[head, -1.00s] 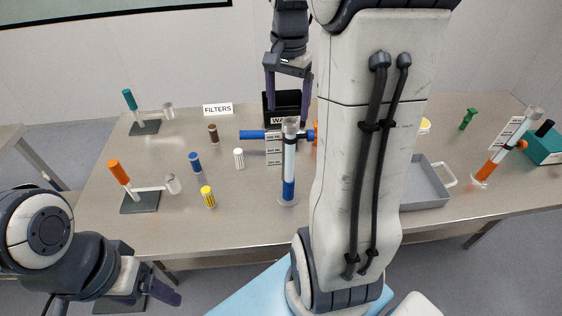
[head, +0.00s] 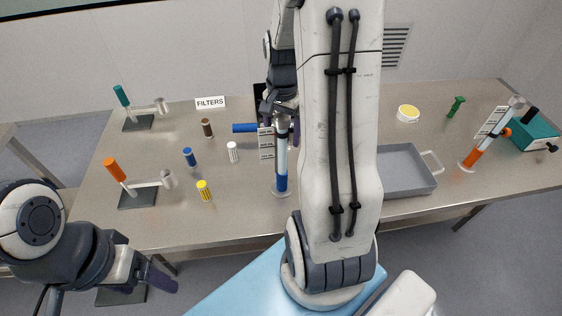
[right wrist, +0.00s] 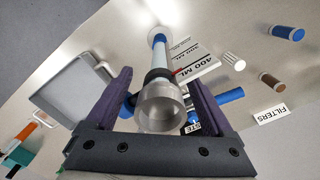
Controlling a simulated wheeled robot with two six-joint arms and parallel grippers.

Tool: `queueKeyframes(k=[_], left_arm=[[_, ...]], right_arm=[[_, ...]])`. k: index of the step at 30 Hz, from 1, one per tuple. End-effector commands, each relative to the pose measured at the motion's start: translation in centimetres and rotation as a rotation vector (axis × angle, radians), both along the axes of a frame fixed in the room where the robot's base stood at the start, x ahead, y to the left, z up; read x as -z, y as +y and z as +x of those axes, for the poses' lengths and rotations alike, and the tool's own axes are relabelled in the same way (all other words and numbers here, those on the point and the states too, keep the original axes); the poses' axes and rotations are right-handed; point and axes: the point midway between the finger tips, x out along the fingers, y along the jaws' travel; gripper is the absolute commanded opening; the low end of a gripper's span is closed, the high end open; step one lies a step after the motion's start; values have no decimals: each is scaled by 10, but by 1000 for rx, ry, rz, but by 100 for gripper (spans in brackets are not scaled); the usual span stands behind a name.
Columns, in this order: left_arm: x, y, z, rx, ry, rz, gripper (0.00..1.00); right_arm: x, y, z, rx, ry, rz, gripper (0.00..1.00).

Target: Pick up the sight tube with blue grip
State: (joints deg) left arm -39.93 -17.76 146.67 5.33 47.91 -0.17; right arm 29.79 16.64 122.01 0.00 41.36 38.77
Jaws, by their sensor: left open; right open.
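The sight tube with blue grip (head: 282,160) stands upright on the table, with blue in its lower part, a blue grip (head: 245,128) pointing left and a white scale card beside it. In the right wrist view I look down on its metal top (right wrist: 160,106); the blue grip (right wrist: 231,96) sticks out to the right behind a finger. My right gripper (right wrist: 162,98) is open, its fingers on either side of the tube in that view; contact cannot be told. In the head view it is partly hidden by my arm. My left gripper (head: 165,276) is open and empty in front of the table.
A second sight tube with orange (head: 479,149) stands at the right by a teal box (head: 534,133). A grey tray (head: 408,160) lies right of my arm. Several small filters, such as a yellow one (head: 204,191), and two stands, one orange-topped (head: 115,170), are left.

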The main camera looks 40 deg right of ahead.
Motion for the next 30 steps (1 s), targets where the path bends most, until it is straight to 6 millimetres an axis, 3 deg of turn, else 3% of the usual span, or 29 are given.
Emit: queueKeyframes(k=[4,5,9,11,12,24,30], left_arm=[[1,0,0,0,0,0,79],[1,0,0,0,0,0,79],[1,0,0,0,0,0,79],[1,0,0,0,0,0,79],[1,0,0,0,0,0,79],[1,0,0,0,0,0,79],[9,0,0,-1,0,0,79]], right_arm=[[0,0,0,0,0,0,87],[0,0,0,0,0,0,83],[0,0,0,0,0,0,29],[0,0,0,0,0,0,6],[0,0,0,0,0,0,0],[-2,0,1,0,-1,-1,0],[-19,-1,1,0,-6,-3,0]])
